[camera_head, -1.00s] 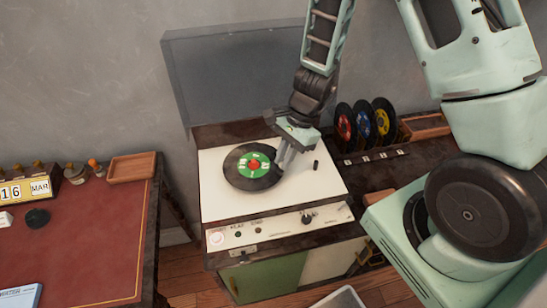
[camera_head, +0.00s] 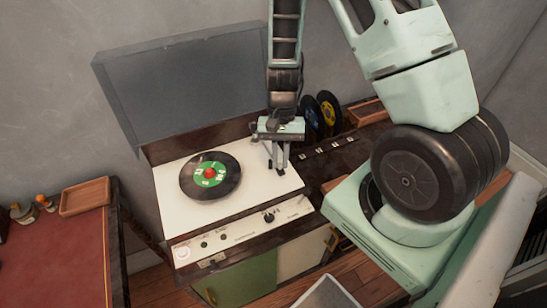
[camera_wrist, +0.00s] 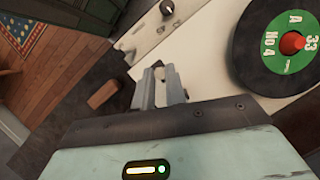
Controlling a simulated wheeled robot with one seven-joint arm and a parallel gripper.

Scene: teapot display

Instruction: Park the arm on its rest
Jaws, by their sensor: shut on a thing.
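The record player (camera_head: 176,218) has a white deck, and a black record with a green label (camera_head: 211,175) lies on its left part. My gripper (camera_head: 279,164) points down over the right part of the deck, clear of the record. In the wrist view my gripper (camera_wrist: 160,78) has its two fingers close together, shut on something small. I take this to be the player's arm, but the fingers hide it and its shape cannot be made out. The arm's rest cannot be told apart in either view. The record (camera_wrist: 291,43) shows at the wrist view's upper right.
The raised grey lid (camera_head: 185,85) stands behind the deck. Coloured discs (camera_head: 328,112) stand in a rack at right, near a wooden tray (camera_head: 366,112). A red-topped desk (camera_head: 60,250) is at left. A brown block (camera_wrist: 103,93) shows in the wrist view.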

